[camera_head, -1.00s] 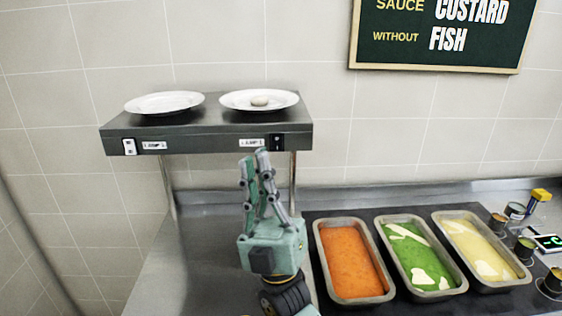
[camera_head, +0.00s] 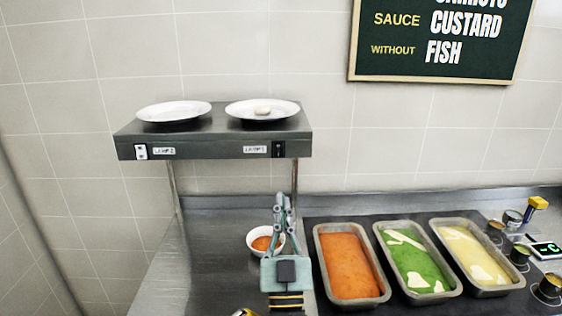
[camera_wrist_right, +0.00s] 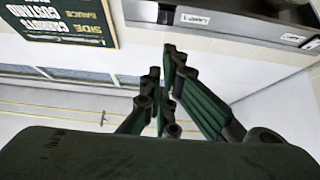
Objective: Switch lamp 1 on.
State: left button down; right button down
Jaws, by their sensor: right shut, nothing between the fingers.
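A dark shelf (camera_head: 215,148) on posts stands against the wall. On its front edge, the label at the right (camera_head: 255,149) appears to read LAMP 1, with a dark switch (camera_head: 278,149) beside it. The label at the left (camera_head: 164,151) appears to read LAMP 2, beside a white switch (camera_head: 141,152). My right gripper (camera_head: 282,200) is shut and empty, below the dark switch and apart from it. In the right wrist view, the fingers (camera_wrist_right: 168,55) are under the shelf edge, with the dark switch (camera_wrist_right: 166,14) above them. My left gripper is not in view.
Two white plates (camera_head: 174,111) rest on the shelf; the right one (camera_head: 285,109) holds a small pale item. A bowl with orange contents (camera_head: 255,241) sits behind my gripper. Trays of orange (camera_head: 348,262), green (camera_head: 414,262) and yellow food (camera_head: 475,255) stand right.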

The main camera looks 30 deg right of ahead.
jog(key=w+d+f+x, duration=0.1)
jog(key=f+x, duration=0.1)
jog(key=x, duration=1)
jog(key=shift+w, duration=0.35)
jog(key=shift+s+d, duration=0.1)
jog(key=w+f+b+v, duration=0.1)
jog(key=b+v, duration=0.2)
jog(key=v, duration=0.4)
jog(key=shift+f+t+h, duration=0.25)
jog(key=shift+t+h, duration=0.05)
jog(key=shift+h, duration=0.1)
jog(key=shift+d, duration=0.15)
